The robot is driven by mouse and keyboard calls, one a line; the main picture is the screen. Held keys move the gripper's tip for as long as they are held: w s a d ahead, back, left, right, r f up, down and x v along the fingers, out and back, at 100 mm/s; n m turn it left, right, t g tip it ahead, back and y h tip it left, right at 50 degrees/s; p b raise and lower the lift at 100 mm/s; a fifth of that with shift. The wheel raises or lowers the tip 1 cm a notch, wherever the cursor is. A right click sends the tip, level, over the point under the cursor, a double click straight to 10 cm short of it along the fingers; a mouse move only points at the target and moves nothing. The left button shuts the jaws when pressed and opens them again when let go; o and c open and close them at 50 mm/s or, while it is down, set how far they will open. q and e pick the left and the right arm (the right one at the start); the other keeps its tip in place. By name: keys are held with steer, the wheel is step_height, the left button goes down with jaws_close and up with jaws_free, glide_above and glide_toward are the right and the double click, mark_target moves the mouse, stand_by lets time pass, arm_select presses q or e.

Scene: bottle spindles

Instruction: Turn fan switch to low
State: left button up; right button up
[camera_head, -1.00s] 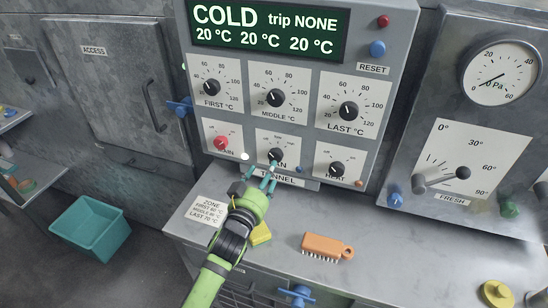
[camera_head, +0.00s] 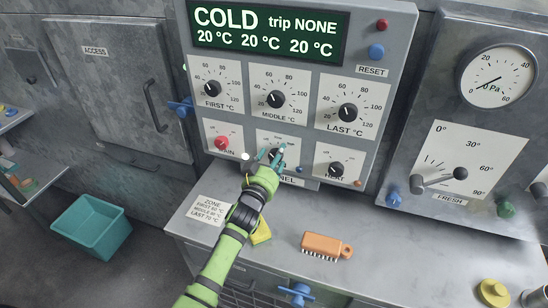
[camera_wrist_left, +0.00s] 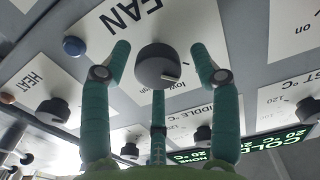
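The fan switch is a round black knob (camera_wrist_left: 155,66) on a white plate low on the control panel (camera_head: 306,177), above the partly covered TUNNEL label. In the head view my left gripper (camera_head: 271,158) is at the knob and partly covers it and its plate. In the left wrist view the teal fingers of this gripper (camera_wrist_left: 160,52) are spread, one on each side of the knob, with small gaps. A third finger shows below the knob. The word "low" is readable beside the knob. The right gripper is not in view.
The red-knobbed MAIN switch (camera_head: 222,143) and black HEAT knob (camera_head: 336,169) flank the fan switch. The display (camera_head: 268,30) reads COLD, trip NONE, 20 °C three times. An orange brush (camera_head: 326,246) and yellow object (camera_head: 261,232) lie on the ledge below.

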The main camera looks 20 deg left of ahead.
arm_select(q)
steer(key=shift+r, duration=0.1)
steer(key=c, duration=0.8)
steer(key=shift+r+m, duration=0.1)
steer(key=shift+m, duration=0.3)
steer(key=shift+d+r+m+b, duration=0.1)
steer(key=shift+m+b, duration=0.1)
steer(key=shift+m, duration=1.8)
steer(key=shift+d+m+b, duration=0.1)
steer(key=shift+m+b, duration=0.1)
steer(key=shift+m, duration=1.8)
steer(key=o, duration=1.1)
steer(key=shift+d, duration=0.1)
